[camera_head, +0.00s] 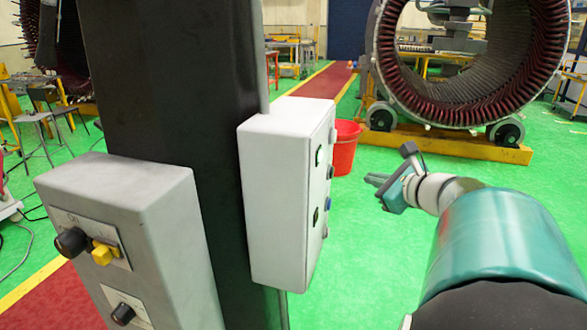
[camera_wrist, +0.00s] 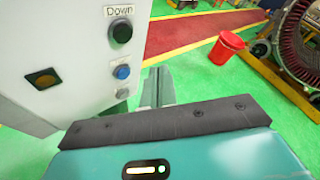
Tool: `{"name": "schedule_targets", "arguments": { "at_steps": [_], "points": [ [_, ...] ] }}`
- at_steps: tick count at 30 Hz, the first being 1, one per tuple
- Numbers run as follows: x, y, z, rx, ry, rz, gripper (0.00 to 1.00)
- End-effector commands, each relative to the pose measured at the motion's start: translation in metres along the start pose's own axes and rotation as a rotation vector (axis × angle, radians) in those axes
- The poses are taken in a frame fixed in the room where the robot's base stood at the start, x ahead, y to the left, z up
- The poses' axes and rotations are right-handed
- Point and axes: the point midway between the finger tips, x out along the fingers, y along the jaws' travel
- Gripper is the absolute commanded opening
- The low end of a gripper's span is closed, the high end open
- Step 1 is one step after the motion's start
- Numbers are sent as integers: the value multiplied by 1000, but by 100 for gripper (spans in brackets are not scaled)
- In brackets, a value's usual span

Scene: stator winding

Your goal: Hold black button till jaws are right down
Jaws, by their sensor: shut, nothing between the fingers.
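A light grey control box (camera_head: 285,190) is fixed to a dark column, with its buttons on the narrow right side. In the wrist view, the box (camera_wrist: 60,35) fills the upper left. A round dark, nearly black button (camera_wrist: 121,31) sits under a "Down" label (camera_wrist: 120,10). My gripper (camera_head: 376,184) is to the right of the box with a gap of floor between. In the wrist view, its grey fingers (camera_wrist: 157,88) are shut and empty, below and right of the buttons, not visibly touching any. I cannot tell which jaws the task means.
Below the dark button are a blue button (camera_wrist: 122,72) and a small grey knob (camera_wrist: 122,93). A second box (camera_head: 140,225) with black and yellow knobs is at left. A red bucket (camera_head: 345,147) and a large stator ring (camera_head: 390,75) stand beyond. Green floor is clear around my gripper.

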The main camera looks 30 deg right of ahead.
Motion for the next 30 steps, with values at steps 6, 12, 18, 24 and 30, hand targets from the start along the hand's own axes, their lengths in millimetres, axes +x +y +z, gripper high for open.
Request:
{"name": "schedule_targets", "arguments": {
  "at_steps": [6, 12, 18, 24, 30],
  "points": [
    [23, 16, 16, -1, -2, 4, 0],
    [37, 25, 26, -1, -1, 2, 0],
    [40, 27, 28, 0, 0, 1, 0],
    [40, 27, 28, 0, 0, 1, 0],
    [40, 27, 28, 0, 0, 1, 0]
  ]
}}
